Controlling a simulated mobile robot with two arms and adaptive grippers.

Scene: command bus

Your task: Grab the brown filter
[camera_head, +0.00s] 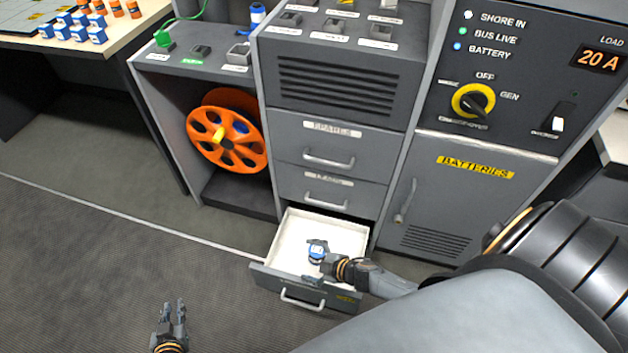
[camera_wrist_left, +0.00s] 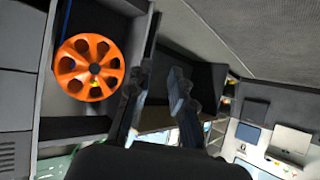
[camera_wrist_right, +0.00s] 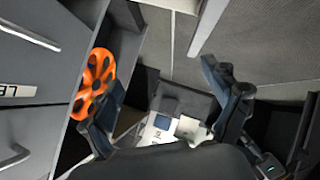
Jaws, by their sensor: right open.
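I cannot make out a brown filter in any view. My right gripper (camera_head: 318,262) is over the open bottom drawer (camera_head: 284,236) in the head view. Its fingers are spread and nothing is held between them in the right wrist view (camera_wrist_right: 165,95). The gripper and forearm hide part of the drawer floor and front. My left gripper (camera_head: 173,312) is open and empty above the floor at lower left; its spread fingers show in the left wrist view (camera_wrist_left: 155,90).
Two shut drawers (camera_head: 327,147) are above the open one. A batteries cabinet (camera_head: 455,210) stands to the right. An orange reel (camera_head: 226,140) sits in the left bay. Blue and orange items (camera_head: 80,28) stand on the far-left table. The floor at left is clear.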

